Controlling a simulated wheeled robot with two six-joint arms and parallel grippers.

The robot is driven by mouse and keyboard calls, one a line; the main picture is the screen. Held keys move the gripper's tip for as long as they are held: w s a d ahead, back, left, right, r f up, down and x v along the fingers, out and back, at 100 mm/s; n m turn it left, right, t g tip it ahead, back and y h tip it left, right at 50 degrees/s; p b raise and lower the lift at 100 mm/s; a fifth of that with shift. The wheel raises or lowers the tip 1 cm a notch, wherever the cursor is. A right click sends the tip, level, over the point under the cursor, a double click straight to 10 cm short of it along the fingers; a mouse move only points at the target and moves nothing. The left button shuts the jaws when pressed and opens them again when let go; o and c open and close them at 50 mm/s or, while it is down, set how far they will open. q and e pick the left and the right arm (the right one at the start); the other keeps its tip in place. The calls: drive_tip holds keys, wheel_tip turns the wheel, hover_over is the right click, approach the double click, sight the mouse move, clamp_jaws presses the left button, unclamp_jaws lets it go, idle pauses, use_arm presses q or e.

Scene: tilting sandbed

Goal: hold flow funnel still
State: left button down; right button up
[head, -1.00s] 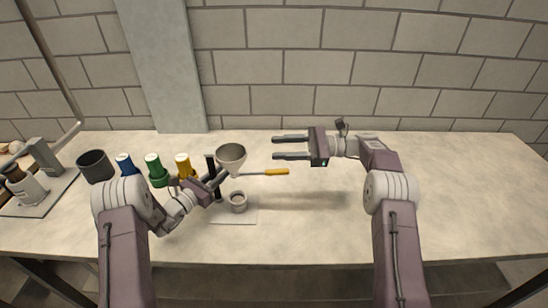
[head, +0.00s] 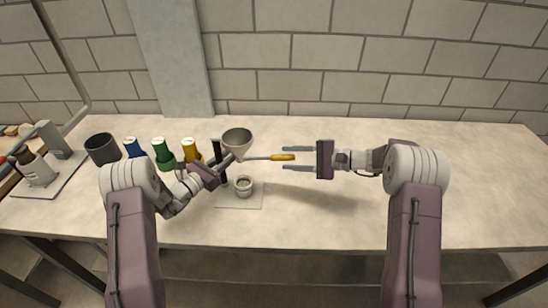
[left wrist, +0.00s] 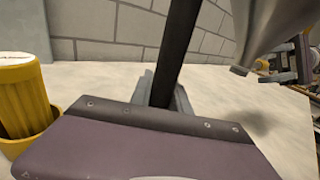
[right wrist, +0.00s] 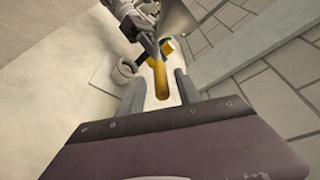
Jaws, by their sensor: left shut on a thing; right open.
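The grey metal funnel (head: 237,142) hangs beside a black upright post (head: 217,155), above a small grey cup (head: 244,188). My left gripper (head: 222,170) is shut on the post, which rises between its fingers in the left wrist view (left wrist: 178,50); the funnel's spout (left wrist: 243,68) is to the right there. A tool with a yellow handle (head: 276,157) extends to the right of the funnel, its thin shaft ending near the spout. My right gripper (head: 286,158) is open, with the handle between or in line with its fingers; the right wrist view also shows the handle (right wrist: 160,82).
Blue (head: 133,148), green (head: 163,153) and yellow (head: 191,151) capped containers stand left of the post, with a dark cup (head: 102,149) further left. The cup under the funnel stands on a pale plate (head: 240,202). The table's right side is clear.

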sight(274, 158)
drive_tip(key=x, duration=0.5)
drive_tip(key=shift+w+a, duration=0.15)
drive_tip(key=shift+a, duration=0.2)
clamp_jaws()
drive_tip(key=shift+f, duration=0.1)
idle(0.9)
